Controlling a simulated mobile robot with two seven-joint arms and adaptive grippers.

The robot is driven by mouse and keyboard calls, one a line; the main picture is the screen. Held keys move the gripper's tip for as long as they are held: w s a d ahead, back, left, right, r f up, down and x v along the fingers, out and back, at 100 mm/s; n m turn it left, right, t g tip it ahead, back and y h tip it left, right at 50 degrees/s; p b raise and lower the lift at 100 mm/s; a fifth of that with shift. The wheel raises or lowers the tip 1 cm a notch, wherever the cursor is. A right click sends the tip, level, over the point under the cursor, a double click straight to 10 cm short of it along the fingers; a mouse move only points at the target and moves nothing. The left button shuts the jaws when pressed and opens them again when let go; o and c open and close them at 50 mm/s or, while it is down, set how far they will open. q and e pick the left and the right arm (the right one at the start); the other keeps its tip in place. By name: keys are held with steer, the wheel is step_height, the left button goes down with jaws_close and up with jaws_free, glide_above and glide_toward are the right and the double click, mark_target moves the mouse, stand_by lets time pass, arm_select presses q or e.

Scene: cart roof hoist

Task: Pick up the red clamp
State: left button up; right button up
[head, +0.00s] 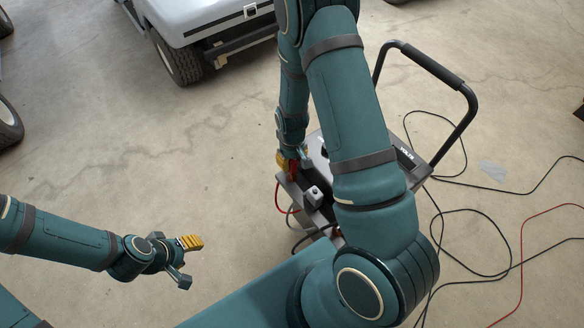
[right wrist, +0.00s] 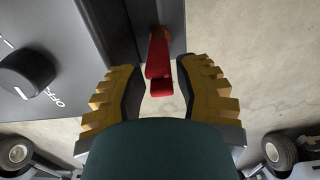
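The red clamp (right wrist: 160,62) hangs at the edge of the grey charger cart (right wrist: 85,40) in the right wrist view. In the head view a small part of the clamp (head: 293,168) shows at the cart's left side, partly hidden by my gripper. My right gripper (right wrist: 160,88) has its yellow-padded fingers apart, one on each side of the clamp's near end, with narrow gaps visible. My left gripper (head: 187,261) is open and empty over bare floor at the lower left of the head view.
The cart's black push handle (head: 455,85) rises at the right. Black and red cables (head: 470,212) lie on the floor there. A dark knob (right wrist: 27,73) sits on the cart's panel. A white vehicle (head: 205,20) stands at the top left.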

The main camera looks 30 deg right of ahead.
jaws_close()
step_height(320, 180, up, 10)
steer(key=p, duration=0.2)
steer(key=shift+p, duration=0.4)
stand_by(0.5)
